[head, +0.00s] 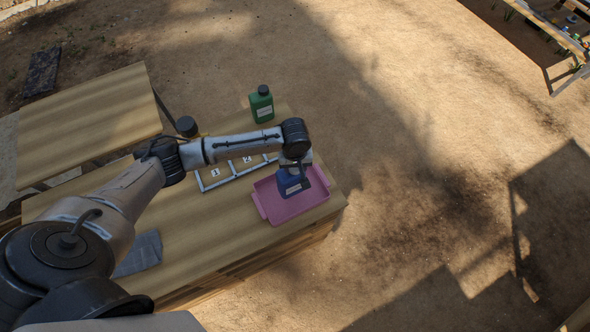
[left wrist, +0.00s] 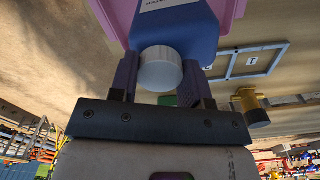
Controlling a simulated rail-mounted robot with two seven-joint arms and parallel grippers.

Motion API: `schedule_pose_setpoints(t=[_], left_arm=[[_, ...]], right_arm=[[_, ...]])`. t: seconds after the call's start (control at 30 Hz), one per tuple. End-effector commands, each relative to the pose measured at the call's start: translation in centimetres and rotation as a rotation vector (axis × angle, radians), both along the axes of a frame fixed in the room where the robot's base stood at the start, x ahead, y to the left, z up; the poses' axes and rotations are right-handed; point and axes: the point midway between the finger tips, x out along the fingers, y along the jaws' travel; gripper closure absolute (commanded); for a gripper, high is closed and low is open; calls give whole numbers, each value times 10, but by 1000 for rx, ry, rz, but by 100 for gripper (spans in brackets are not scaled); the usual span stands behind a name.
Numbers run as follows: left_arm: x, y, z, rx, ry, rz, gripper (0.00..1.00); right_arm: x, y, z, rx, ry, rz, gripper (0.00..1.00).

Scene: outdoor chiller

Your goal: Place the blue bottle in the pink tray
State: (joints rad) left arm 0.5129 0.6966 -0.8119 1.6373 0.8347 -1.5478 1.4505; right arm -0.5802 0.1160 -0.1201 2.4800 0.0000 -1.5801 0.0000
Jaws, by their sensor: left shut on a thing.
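The blue bottle (head: 292,184) is in the grip of my left gripper (head: 293,166), over the inside of the pink tray (head: 288,211). In the left wrist view the blue bottle (left wrist: 182,35) has a white cap and a pale label. The fingers of the left gripper (left wrist: 160,76) stand on either side of the cap and neck. The pink tray (left wrist: 115,14) shows beyond the bottle. I cannot tell whether the bottle's base touches the tray floor. My right gripper is not in view.
A green bottle (head: 262,104) stands at the table's back edge. A grey frame with numbered cells (head: 232,180) lies left of the tray. A grey cloth (head: 140,253) lies at the front left of the wooden table (head: 205,238). Another table (head: 85,115) stands behind to the left.

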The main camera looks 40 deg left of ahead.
Motion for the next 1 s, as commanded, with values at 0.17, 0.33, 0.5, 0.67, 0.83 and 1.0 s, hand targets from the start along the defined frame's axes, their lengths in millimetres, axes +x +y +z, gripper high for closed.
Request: schedule_pose_setpoints(t=[0.17, 0.33, 0.5, 0.67, 0.83, 1.0], left_arm=[[0, -1, -22, 1, 1, -1, 100], [0, -1, -35, 0, -1, -2, 100], [0, -1, -35, 1, -2, -2, 100], [0, -1, -37, 1, -1, -1, 100], [-1, 0, -37, 1, 0, -1, 42], [0, 0, -37, 1, 0, -1, 31]], right_arm=[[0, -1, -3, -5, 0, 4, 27], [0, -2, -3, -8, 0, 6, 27], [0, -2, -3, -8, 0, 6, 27], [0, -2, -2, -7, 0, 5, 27], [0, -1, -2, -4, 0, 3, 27], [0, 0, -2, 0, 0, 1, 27]])
